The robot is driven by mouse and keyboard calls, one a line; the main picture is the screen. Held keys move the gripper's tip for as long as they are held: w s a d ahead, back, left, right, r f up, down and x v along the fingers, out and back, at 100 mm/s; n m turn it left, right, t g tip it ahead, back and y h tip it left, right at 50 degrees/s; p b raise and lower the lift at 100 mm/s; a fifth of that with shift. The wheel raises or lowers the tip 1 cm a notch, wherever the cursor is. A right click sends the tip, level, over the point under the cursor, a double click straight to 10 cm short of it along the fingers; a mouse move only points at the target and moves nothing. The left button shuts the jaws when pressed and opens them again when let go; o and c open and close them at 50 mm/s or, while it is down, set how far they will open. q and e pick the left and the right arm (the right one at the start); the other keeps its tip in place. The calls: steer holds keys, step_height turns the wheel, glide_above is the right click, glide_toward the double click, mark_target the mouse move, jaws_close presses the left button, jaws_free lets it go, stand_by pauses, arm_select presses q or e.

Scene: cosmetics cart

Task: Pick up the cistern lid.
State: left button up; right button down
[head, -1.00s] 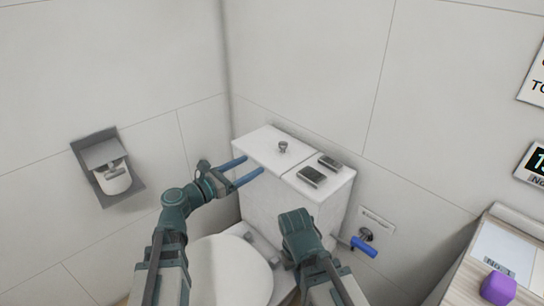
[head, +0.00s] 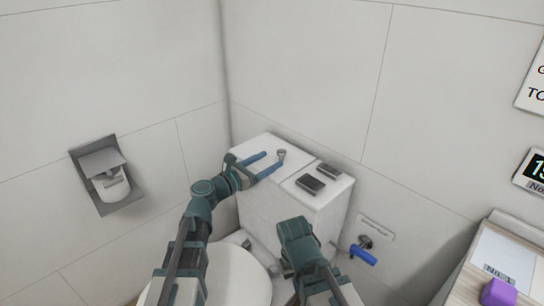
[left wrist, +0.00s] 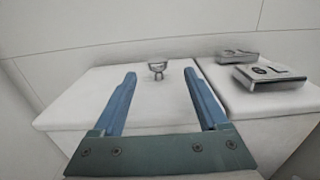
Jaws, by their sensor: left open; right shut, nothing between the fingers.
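The cistern lid (head: 256,143) is the white left panel on top of the cistern, with a small metal knob (head: 282,153) standing on it. In the left wrist view the lid (left wrist: 72,100) spans the left and middle, and the knob (left wrist: 157,68) appears between the two fingertips, slightly beyond them. My left gripper (head: 271,160) is open and empty, its blue fingers reaching over the lid towards the knob. Whether they touch the lid is unclear. My right gripper (head: 295,232) is low in front of the cistern, shut and empty, its fingers mostly hidden.
Two dark metal blocks (head: 310,184) (head: 328,170) sit on the cistern's right top panel. A toilet-paper holder (head: 105,175) is on the left wall. A blue-handled valve (head: 363,255) is right of the cistern. A cart (head: 520,235) with a purple object (head: 500,294) stands at right.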

mark_target(278, 154)
arm_select(q)
steer(key=x, duration=0.5)
steer(key=shift+w+r, duration=0.15)
steer(key=shift+w, duration=0.1)
steer(key=shift+c, duration=0.2)
jaws_close()
stand_by(1.0)
